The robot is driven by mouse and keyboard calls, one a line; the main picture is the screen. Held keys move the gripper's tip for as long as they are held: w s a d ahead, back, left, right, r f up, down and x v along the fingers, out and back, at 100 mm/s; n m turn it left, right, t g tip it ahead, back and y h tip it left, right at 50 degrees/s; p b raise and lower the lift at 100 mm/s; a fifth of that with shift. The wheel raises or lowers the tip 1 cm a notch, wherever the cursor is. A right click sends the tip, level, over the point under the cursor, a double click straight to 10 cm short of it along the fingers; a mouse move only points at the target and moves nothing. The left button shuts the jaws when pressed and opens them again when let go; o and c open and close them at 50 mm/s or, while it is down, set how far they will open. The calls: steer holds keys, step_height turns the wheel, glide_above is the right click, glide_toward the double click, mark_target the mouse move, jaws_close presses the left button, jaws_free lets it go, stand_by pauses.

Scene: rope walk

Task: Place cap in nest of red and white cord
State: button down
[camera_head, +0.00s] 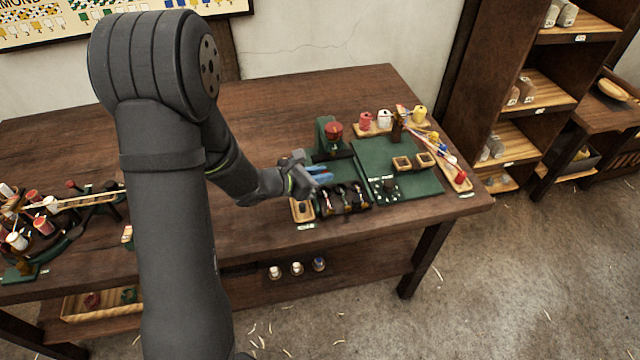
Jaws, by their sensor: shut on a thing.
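I cannot tell which nest has the red and white cord. A small wooden tray (302,219) stands left of the rack; its contents are unclear.
A green mat (415,186) bears two small wooden frames (402,163) and dark round pieces. Behind are a green stand with a red top (334,131) and spools on a wooden strip (366,121). A long cord tray (455,172) lies right. The table's middle is clear.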

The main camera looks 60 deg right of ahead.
mark_target(320, 194)
steer(key=shift+f, duration=1.95)
steer(key=shift+f, duration=0.6)
steer(key=c, duration=1.4)
jaws_free()
steer(key=shift+o, duration=0.2)
steer(key=shift+r, duration=0.25)
steer(key=v, duration=1.2)
steer(key=shift+r, duration=0.3)
